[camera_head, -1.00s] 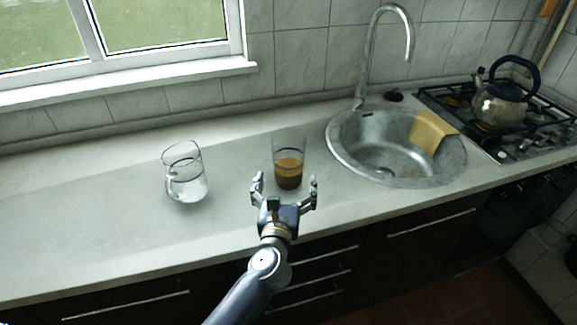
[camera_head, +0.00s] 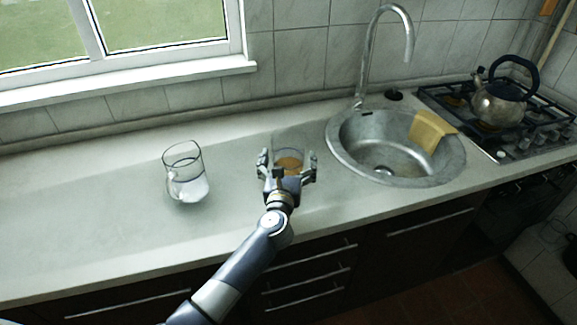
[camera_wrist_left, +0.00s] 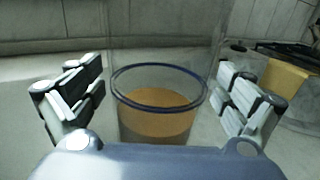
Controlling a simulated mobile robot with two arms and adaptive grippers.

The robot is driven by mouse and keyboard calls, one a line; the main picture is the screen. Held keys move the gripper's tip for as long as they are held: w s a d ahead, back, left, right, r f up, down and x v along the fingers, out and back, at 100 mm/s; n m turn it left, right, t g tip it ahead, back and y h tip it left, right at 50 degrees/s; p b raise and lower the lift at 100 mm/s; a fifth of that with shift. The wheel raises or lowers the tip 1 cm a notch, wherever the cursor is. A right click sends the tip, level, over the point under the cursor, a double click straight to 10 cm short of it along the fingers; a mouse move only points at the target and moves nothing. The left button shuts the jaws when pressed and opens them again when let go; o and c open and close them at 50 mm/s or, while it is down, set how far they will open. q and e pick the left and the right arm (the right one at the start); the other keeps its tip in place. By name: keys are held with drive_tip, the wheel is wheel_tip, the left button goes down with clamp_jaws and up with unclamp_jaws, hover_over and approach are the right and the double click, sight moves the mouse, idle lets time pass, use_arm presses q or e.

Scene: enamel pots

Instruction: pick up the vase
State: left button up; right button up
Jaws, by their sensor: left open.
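A clear glass vessel with brown contents in its lower part, which I take for the vase (camera_head: 289,161), stands upright on the counter left of the sink. My left gripper (camera_head: 287,163) is open, with one finger on each side of it. In the left wrist view the vase (camera_wrist_left: 157,115) stands between the spread fingers of the gripper (camera_wrist_left: 160,97), with gaps visible on both sides. The gripper's palm hides its base. My right gripper is not in view.
The sink (camera_head: 345,150) with a yellow cloth (camera_head: 430,131) is at the right, and a kettle (camera_head: 499,103) sits on the stove beyond.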

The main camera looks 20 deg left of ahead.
sight(290, 139)
use_arm(q)
drive_tip(key=shift+c, duration=0.2)
drive_tip(key=c, duration=1.4)
drive_tip(key=shift+r, duration=0.1)
drive_tip(key=shift+c, duration=1.4)
drive_tip(key=shift+r, duration=0.2)
drive_tip(key=shift+r+p, duration=0.5)
drive_tip(key=shift+r, duration=1.05)
drive_tip(key=s+d+r+b, duration=0.1)
drive_tip(key=s+d, duration=0.1)
drive_tip(key=s, duration=1.3)
drive_tip(key=shift+s+d+r, duration=0.15)
drive_tip(key=shift+s+r, duration=0.1)
drive_tip(key=shift+s, duration=0.1)
